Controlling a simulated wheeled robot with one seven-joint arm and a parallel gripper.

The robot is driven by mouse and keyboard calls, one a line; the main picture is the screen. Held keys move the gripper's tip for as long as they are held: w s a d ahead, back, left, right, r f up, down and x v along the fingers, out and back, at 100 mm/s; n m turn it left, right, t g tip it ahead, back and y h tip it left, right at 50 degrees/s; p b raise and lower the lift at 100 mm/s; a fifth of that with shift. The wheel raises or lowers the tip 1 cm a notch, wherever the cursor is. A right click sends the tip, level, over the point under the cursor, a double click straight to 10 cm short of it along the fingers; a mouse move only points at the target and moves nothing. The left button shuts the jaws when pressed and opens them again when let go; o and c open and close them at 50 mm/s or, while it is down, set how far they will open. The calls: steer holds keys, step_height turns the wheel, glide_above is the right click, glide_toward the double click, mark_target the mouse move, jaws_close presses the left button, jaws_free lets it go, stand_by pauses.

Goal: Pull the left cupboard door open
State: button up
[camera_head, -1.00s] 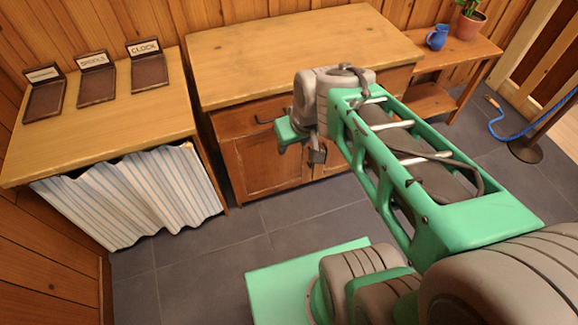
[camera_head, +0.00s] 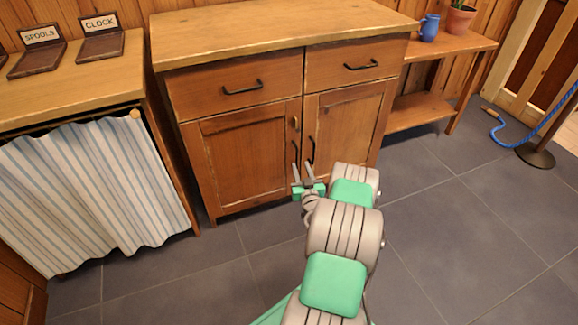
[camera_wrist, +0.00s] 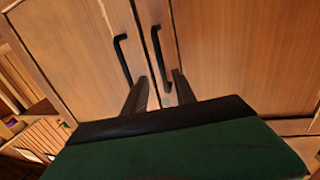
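The left cupboard door (camera_head: 243,158) is closed, with a dark upright bar handle (camera_head: 295,152) near its right edge. The right door (camera_head: 345,128) is closed too, with its own handle (camera_head: 311,150) close beside. My gripper (camera_head: 302,168) is open and empty, low in front of the doors where they meet. The wrist view looks upside down; there the open gripper (camera_wrist: 160,77) points at the doors. The left door's handle (camera_wrist: 157,48) lies in line with the gap between the fingers, and the right door's handle (camera_wrist: 122,58) lies outside it. Contact cannot be told.
Two closed drawers with bar handles (camera_head: 243,88) sit above the doors. A curtained table (camera_head: 90,190) stands close on the left. A low shelf with a blue jug (camera_head: 429,28) and a potted plant (camera_head: 460,18) is on the right.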

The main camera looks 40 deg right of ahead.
mark_target(297, 158)
steer(key=b+x, duration=0.1)
steer(key=x, duration=0.5)
steer(key=shift+w+r, duration=0.1)
steer(key=shift+w, duration=0.25)
steer(key=shift+c, duration=0.3)
jaws_close()
steer(key=shift+a, duration=0.1)
stand_by(0.5)
